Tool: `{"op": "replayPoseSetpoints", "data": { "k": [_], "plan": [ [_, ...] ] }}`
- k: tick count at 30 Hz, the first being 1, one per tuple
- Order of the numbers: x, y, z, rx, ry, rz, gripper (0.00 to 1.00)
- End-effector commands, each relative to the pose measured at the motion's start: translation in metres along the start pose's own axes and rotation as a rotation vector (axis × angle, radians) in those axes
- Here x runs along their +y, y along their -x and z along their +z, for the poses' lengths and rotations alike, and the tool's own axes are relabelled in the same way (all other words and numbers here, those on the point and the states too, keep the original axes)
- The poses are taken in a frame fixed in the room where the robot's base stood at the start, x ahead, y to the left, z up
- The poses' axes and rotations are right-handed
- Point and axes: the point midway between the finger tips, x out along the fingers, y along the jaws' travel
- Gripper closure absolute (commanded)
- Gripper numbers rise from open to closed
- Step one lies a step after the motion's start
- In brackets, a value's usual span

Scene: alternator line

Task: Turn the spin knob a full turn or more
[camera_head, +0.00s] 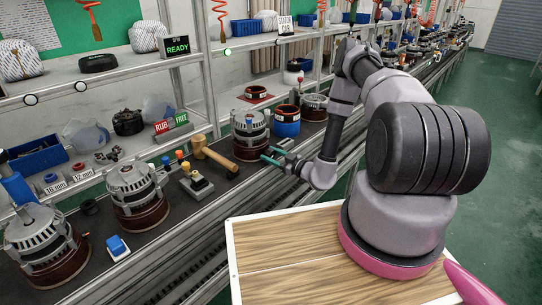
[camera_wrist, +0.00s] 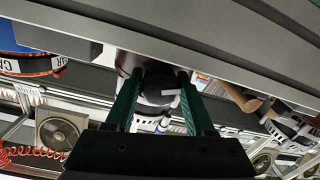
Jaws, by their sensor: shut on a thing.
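The spin knob (camera_wrist: 160,88) is a dark round knob with a small white mark, seen in the wrist view. My gripper (camera_wrist: 158,79) has its two green fingers on either side of the knob and is shut on it. In the head view my gripper (camera_head: 267,154) reaches in low from the right, at the front of an alternator (camera_head: 250,128) with a silver top and dark brown base. The knob cannot be made out clearly there.
A wooden-handled mallet (camera_head: 215,157) and a small box with colored knobs (camera_head: 196,184) lie left of my gripper. More alternators (camera_head: 138,190) stand along the dark conveyor. The green floor at right is open.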

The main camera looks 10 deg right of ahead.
Motion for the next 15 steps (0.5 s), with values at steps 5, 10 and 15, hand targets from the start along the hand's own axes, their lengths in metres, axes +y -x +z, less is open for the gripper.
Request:
{"op": "replayPoseSetpoints", "data": {
  "k": [5,10,15],
  "plan": [
    [-0.0006,0.0007,0.0002,-0.006,0.147,-0.001,1.0],
    [-0.0005,0.0008,0.0005,-0.01,0.271,0.0,1.0],
    [-0.0006,0.0008,0.0006,-0.014,0.363,0.0,1.0]
  ]
}}
